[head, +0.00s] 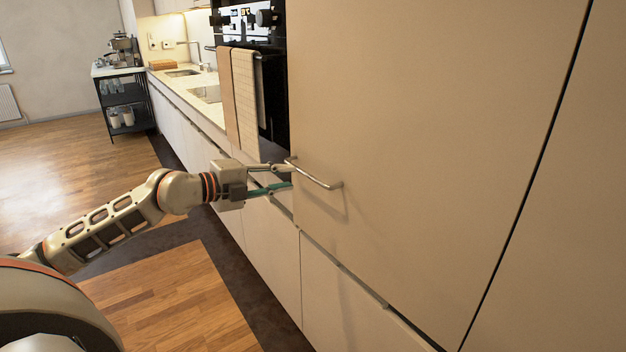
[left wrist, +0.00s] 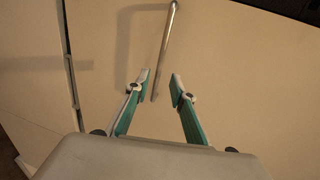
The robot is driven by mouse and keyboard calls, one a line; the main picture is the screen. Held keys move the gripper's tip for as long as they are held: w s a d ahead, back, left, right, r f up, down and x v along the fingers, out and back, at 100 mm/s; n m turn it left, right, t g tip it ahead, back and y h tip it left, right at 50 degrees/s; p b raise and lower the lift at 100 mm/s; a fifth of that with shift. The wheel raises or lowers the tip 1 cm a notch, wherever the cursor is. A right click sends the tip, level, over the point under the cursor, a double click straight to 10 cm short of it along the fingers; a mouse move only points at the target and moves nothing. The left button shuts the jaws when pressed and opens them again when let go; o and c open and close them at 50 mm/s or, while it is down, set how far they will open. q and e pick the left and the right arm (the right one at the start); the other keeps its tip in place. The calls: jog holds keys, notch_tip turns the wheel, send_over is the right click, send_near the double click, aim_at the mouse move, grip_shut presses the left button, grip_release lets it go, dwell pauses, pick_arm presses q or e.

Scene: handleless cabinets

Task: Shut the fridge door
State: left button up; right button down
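The fridge door (head: 430,120) is a tall cream panel that fills the right half of the head view. A metal bar handle (head: 315,175) is fixed near its lower left edge. I cannot tell if the door is fully flush with its cabinet. My left gripper (head: 286,177) is at the left end of the handle, with its two fingers apart. In the left wrist view the fingers (left wrist: 161,88) are open, with the near end of the handle (left wrist: 167,45) between or just beyond their tips. Contact is unclear. My right gripper is not in view.
A cream cabinet front (head: 340,290) is below the door, and another tall panel (head: 570,240) is to its right across a dark seam. An oven (head: 273,100) with towels (head: 245,100) is to the left. The wooden floor (head: 60,165) at left is clear.

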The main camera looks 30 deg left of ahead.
aim_at(306, 175)
pick_arm(q)
jog(key=shift+x, duration=0.75)
jog(key=shift+b+x, duration=0.45)
jog(key=shift+x, duration=2.7)
grip_shut()
